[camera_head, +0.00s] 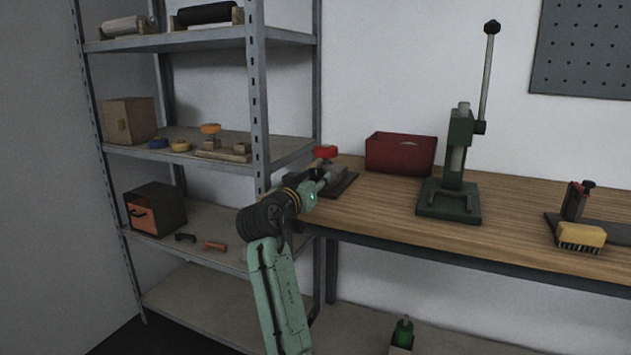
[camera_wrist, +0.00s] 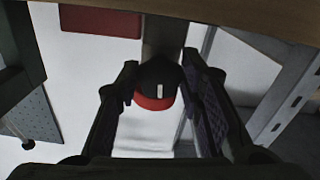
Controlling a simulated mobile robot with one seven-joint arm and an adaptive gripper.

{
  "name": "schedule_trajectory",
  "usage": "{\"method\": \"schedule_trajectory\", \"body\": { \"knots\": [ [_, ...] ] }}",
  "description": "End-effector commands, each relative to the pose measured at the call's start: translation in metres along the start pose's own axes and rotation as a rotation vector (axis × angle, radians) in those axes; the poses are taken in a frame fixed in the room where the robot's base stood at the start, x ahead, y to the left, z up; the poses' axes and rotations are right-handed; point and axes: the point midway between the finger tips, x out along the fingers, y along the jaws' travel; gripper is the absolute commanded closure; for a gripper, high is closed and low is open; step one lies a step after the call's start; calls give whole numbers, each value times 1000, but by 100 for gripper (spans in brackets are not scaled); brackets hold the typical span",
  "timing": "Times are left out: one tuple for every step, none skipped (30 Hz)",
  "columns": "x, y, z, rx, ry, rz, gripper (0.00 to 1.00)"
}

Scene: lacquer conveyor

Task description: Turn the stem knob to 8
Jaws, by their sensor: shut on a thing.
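The stem knob, with a red disc (camera_head: 326,152), stands on a dark base (camera_head: 343,183) at the left end of the workbench. In the wrist view it shows as a black part (camera_wrist: 158,73) with a white mark and a red rim (camera_wrist: 155,103), between the two fingers. My gripper (camera_head: 320,177) reaches in from the front left, just below the red disc. It is shut on the knob, with a dark finger on each side in the wrist view (camera_wrist: 156,92). No number or scale is readable, so I cannot tell the setting.
A red box (camera_head: 400,154) and a green lever press (camera_head: 449,190) stand farther right on the workbench (camera_head: 378,210). A yellow brush (camera_head: 580,237) lies at the right. A metal shelf (camera_head: 259,110) with several small items stands close on the left.

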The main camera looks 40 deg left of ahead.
Motion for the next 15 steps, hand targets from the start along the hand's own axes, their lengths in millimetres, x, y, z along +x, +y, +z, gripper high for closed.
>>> {"method": "schedule_trajectory", "body": {
  "knots": [
    [0,0,1,0,-2,0,94],
    [0,0,1,-1,-2,0,94],
    [0,0,1,-1,-2,0,94],
    [0,0,1,-1,-2,0,94],
    [0,0,1,-1,-2,0,94],
    [0,0,1,-1,-2,0,94],
    [0,0,1,-1,-2,0,94],
    [0,0,1,-2,-2,0,64],
    [0,0,1,-2,-2,0,62],
    [0,0,1,-2,-1,0,60],
    [0,0,1,-2,-1,0,58],
    [0,0,1,-2,-1,0,55],
    [0,0,0,-2,-1,0,53],
    [0,0,0,-2,-1,0,51],
    [0,0,0,-2,-1,0,48]
  ]
}}
